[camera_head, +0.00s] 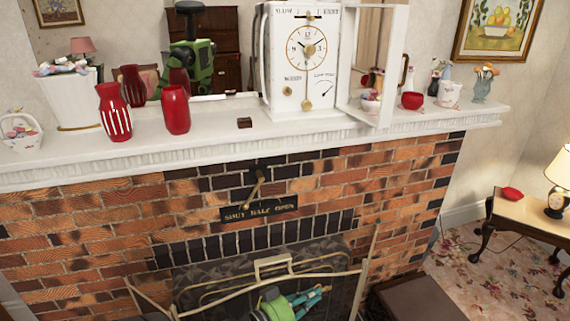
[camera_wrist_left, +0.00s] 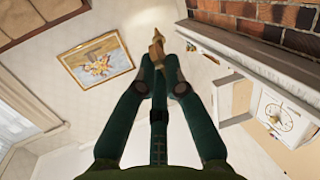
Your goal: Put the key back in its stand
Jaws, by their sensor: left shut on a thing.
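The key (camera_wrist_left: 157,48) is a small brass piece in the left wrist view. My left gripper (camera_wrist_left: 159,72) is shut on it, and the key sticks out beyond the dark green fingertips. In the head view my left gripper (camera_head: 322,292) is low in front of the fireplace screen, and the key cannot be made out there. A small dark block (camera_head: 244,122), which looks like the key's stand, sits on the mantel left of the clock, well above the gripper. Any hole in it is too small to see. My right gripper is not in view.
The white clock (camera_head: 305,65) stands on the mantel (camera_head: 215,133) with its glass door (camera_head: 380,65) swung open at right. Red vases (camera_head: 176,110) stand left of the block. A brass damper handle (camera_head: 257,188) projects from the bricks. The fire screen (camera_head: 273,266) is below.

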